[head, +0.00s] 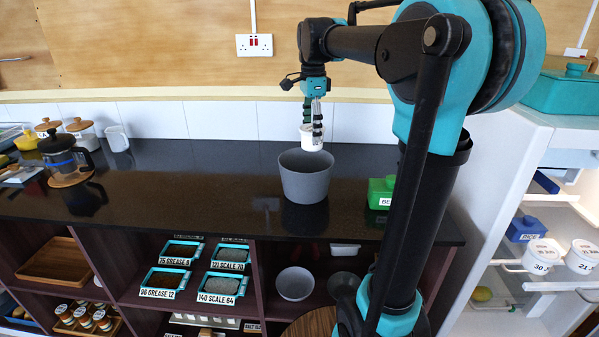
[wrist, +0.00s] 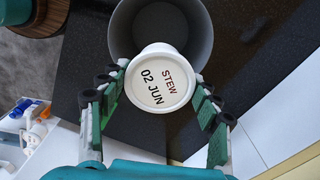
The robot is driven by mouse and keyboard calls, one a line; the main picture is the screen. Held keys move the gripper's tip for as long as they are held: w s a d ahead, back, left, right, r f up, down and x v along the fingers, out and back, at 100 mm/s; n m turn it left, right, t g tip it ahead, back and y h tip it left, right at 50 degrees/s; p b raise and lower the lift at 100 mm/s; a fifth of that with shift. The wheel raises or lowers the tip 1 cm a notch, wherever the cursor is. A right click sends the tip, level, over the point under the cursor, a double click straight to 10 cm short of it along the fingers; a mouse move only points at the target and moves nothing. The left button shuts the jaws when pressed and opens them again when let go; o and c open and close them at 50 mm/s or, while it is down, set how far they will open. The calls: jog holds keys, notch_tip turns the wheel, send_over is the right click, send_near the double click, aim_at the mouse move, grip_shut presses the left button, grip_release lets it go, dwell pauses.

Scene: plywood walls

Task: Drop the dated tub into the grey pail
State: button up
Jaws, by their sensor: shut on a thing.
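My gripper (head: 312,118) is shut on a white tub (head: 311,143), whose lid reads "STEW 02 JUN" in the wrist view (wrist: 159,82). In the wrist view the green fingers press on both sides of the tub. The grey pail (head: 306,178) stands upright on the dark counter, and its inside looks empty where it shows. In the head view the tub is held at the pail's back rim, slightly above it. In the wrist view the tub covers part of the pail's opening (wrist: 190,25).
A green box (head: 381,192) stands right of the pail on the counter (head: 215,165). A coffee press (head: 62,158), jars and a white mug (head: 117,138) are at the far left. The counter between mug and pail is clear. A white fridge with labelled tubs is at right.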

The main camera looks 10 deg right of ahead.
aim_at(311, 146)
jog(key=shift+w+f, duration=0.15)
jog(key=shift+f, duration=2.85)
jog(key=o, duration=1.4)
jog(key=shift+r, duration=0.1)
notch_tip(311, 146, up, 12)
jog(key=shift+f, duration=0.1)
